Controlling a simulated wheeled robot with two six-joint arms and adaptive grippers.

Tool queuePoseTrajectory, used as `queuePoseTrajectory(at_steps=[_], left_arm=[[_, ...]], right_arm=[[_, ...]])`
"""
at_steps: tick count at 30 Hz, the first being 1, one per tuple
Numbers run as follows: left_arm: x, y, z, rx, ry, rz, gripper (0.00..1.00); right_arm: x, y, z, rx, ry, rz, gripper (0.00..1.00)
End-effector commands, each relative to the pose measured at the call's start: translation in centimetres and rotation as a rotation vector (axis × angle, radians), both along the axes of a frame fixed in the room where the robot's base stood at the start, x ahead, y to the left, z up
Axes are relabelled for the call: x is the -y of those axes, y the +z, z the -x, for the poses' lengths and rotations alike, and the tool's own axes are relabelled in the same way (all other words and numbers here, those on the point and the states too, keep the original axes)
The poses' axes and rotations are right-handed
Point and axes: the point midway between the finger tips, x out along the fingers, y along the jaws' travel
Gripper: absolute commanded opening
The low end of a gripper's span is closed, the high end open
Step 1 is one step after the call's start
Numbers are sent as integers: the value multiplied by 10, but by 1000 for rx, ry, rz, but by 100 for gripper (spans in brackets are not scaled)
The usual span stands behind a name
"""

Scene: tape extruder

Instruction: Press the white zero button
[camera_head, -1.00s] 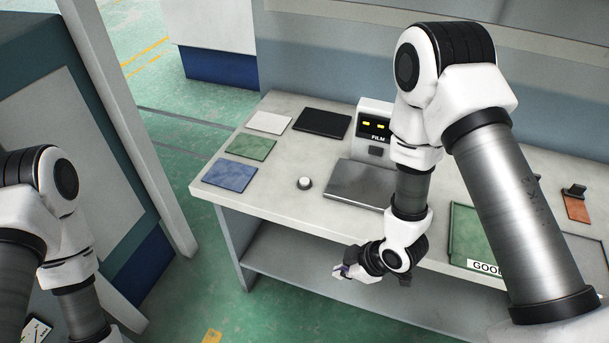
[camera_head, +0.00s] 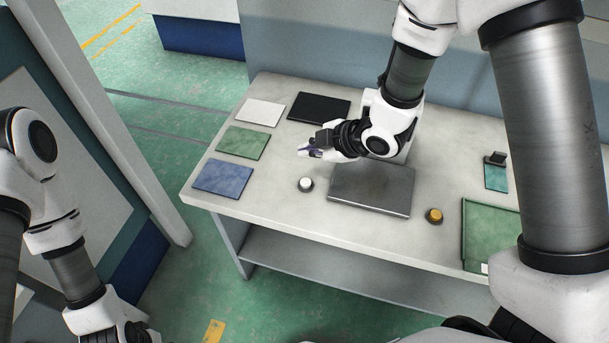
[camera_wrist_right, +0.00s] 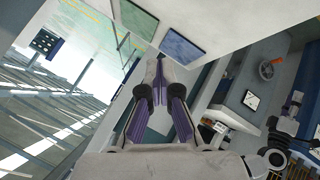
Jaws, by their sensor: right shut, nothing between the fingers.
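The white zero button (camera_head: 305,183) is a small round white cap on a dark base, on the pale table left of the grey metal plate. My right gripper (camera_head: 309,149) is shut and empty. It is above the table, beyond the button in the head view, with its fingers pointing left and not touching the button. In the right wrist view its shut fingers (camera_wrist_right: 158,66) show, but the button is not seen there. My left arm is at the lower left of the head view; its fingers are out of the picture.
The grey plate (camera_head: 372,189) lies right of the button, with an orange button (camera_head: 434,216) beyond it. White (camera_head: 260,112), green (camera_head: 242,143), blue (camera_head: 222,178) and black (camera_head: 319,107) pads lie left and behind. A green tray (camera_head: 489,228) is at right.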

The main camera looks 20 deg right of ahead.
Motion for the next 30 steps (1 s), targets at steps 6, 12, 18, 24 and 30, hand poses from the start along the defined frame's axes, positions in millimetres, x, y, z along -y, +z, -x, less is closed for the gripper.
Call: queuePoseTrajectory(at_steps=[6, 12, 18, 24, 30], left_arm=[[0, -10, -1, 2, 0, 0, 40], [0, -34, -1, 2, 0, 0, 40], [0, -61, -1, 2, 0, 0, 40], [0, -75, -2, 2, 0, 0, 40], [0, -75, -2, 2, 0, 0, 40]], right_arm=[[0, -11, 0, -1, 0, -1, 0], [0, -38, -1, 0, -1, -1, 0], [0, -69, -1, -1, -2, 0, 0], [0, -88, -1, -1, -2, 0, 0], [0, -89, -1, 0, -1, -1, 0]])
